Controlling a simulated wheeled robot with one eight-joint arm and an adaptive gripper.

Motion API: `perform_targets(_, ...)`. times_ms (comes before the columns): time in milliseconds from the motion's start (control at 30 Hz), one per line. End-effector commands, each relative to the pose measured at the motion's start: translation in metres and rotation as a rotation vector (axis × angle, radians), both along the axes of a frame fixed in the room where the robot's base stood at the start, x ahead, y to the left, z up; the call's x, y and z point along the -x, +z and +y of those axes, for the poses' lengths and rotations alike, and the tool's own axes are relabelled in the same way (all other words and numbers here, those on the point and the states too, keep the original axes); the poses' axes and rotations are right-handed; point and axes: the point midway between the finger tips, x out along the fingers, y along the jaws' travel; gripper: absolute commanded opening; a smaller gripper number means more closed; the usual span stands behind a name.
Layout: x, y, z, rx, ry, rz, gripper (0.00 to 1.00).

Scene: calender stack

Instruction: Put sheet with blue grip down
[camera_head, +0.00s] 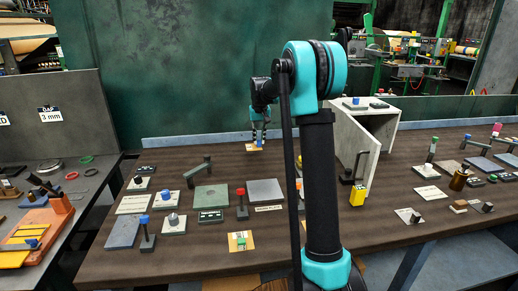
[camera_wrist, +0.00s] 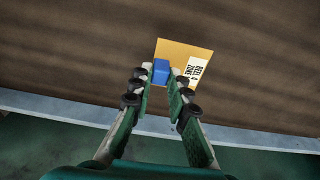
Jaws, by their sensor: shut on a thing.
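The sheet (camera_wrist: 175,48) is a small tan-orange square with a white printed label and a blue block grip (camera_wrist: 161,70) standing on it. My gripper (camera_wrist: 160,78) has its fingers on both sides of the blue grip and is shut on it. In the head view my gripper (camera_head: 260,129) points down at the far edge of the brown table, with the sheet (camera_head: 257,147) just under it. I cannot tell whether the sheet touches the tabletop or is slightly above it. The fingers partly hide the grip.
The brown table (camera_head: 300,225) has a raised grey back rail (camera_head: 200,140) close behind my gripper. A grey plate (camera_head: 264,191) and a green-grey plate (camera_head: 210,197) lie nearer. An open grey cabinet (camera_head: 350,130) stands right. Another tan sheet with a green grip (camera_head: 241,241) lies at the front.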

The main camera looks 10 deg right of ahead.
Motion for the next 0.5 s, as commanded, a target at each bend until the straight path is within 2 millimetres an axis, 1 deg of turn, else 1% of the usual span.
perform_targets(33,0.0,-0.005,0.0,0.0,0.0,0.0,0.0)
perform_targets(233,0.0,-0.017,0.0,0.0,0.0,0.0,0.0)
perform_targets(400,0.0,-0.04,0.0,0.0,0.0,0.0,0.0)
perform_targets(500,0.0,-0.047,0.0,0.0,0.0,0.0,0.0)
